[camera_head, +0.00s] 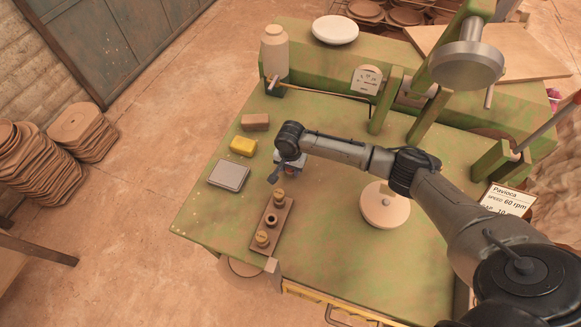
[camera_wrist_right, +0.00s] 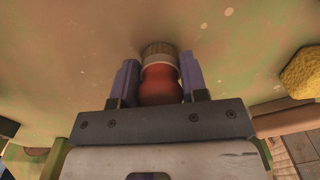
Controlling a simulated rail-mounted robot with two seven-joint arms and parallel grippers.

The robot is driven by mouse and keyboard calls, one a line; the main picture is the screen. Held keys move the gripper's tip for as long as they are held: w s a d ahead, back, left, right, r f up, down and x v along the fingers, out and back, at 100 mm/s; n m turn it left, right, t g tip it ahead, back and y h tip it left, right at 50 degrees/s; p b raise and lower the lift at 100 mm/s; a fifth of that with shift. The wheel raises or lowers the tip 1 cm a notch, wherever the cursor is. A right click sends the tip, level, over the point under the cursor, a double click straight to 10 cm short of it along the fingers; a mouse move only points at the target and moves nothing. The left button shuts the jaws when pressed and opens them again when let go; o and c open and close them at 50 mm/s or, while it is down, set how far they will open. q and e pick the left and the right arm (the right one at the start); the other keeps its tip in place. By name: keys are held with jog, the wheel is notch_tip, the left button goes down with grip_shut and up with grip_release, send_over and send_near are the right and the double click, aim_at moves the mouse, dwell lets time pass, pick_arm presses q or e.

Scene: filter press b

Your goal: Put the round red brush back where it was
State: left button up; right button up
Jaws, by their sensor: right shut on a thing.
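The round red brush (camera_wrist_right: 160,84) has a red rounded handle, a pale collar and tan bristles. In the right wrist view it sits between the two fingers of my right gripper (camera_wrist_right: 160,82), which is shut on it. In the head view my right gripper (camera_head: 285,170) is over the green table, above and beyond a wooden holder (camera_head: 267,227); only a little red shows there. The holder carries a brush at its far end (camera_head: 279,195) and another at its near end (camera_head: 262,238). A dark round opening shows between them. My left gripper is out of view.
A yellow sponge (camera_head: 243,146), a brown block (camera_head: 255,122) and a grey square plate (camera_head: 229,175) lie left of my gripper. A pale round disc (camera_head: 385,204) is to the right, beside my forearm. A bottle (camera_head: 275,54) stands behind. The table's near left is clear.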

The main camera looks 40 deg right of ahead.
jog(key=shift+f, duration=0.1)
jog(key=o, duration=0.8)
jog(key=shift+o, duration=0.2)
notch_tip(320, 180, up, 12)
jog(key=shift+r+p, duration=0.15)
jog(key=shift+p, duration=1.05)
